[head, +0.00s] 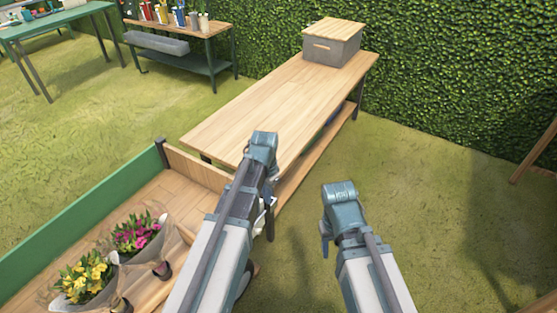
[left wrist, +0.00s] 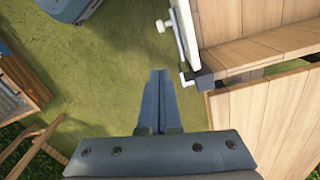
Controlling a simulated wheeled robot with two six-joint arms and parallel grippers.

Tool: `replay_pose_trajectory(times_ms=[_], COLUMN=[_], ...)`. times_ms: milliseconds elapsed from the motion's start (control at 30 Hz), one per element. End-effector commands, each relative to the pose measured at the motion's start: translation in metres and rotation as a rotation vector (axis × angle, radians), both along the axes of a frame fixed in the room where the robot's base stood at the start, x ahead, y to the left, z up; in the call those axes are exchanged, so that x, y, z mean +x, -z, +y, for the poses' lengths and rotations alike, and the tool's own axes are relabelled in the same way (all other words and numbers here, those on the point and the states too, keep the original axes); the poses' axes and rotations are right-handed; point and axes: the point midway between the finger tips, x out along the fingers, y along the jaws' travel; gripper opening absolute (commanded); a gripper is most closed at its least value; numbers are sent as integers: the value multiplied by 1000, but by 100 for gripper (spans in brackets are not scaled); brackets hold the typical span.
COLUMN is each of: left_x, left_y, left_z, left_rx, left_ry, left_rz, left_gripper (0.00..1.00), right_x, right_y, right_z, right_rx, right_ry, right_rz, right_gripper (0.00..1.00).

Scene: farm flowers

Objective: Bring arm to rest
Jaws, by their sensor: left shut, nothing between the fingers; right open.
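My left arm (head: 263,150) reaches up from the bottom middle of the head view and bends down beside the wooden table's near end. My left gripper (head: 270,232) hangs below that bend, mostly hidden by the arm. In the left wrist view its fingers (left wrist: 158,74) are shut together with nothing between them, over grass. My right arm (head: 345,215) reaches up at the right over the grass. Its right gripper (head: 325,247) points down, open and empty, partly hidden behind the arm.
A wooden table (head: 285,100) stands ahead with a grey lidded box (head: 333,45) at its far end. A green-sided wooden cart (head: 190,200) at the lower left holds yellow (head: 85,280) and pink (head: 138,235) bouquets. Grass to the right is open before the hedge (head: 460,80).

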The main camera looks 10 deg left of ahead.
Motion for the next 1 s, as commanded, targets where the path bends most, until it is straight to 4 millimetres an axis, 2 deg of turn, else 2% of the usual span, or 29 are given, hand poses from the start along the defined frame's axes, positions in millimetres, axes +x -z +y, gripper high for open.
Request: replay_pose_trajectory(times_ms=[167,267,400,500,600,733,1000], left_x=[-7,-34,-85,-115,-136,-148,-148], left_y=[-7,-31,-69,-89,-101,-106,-104], left_z=[-6,-30,-67,-85,-97,-102,-103], left_rx=[3,18,55,80,99,111,112], left_ry=[-5,-36,-113,-167,-207,-236,-243], left_rz=[3,11,20,21,18,15,15], left_gripper=[0,0,0,0,0,0,0], right_x=[0,0,0,0,0,0,0], right_y=[-7,-31,-69,-88,-100,-105,-103], right_z=[0,0,0,0,0,0,0], right_rx=[0,0,0,0,0,0,0], right_ry=[0,0,0,1,1,1,1], right_rz=[0,0,0,0,0,0,0], right_gripper=[50,50,50,50,50,50,50])
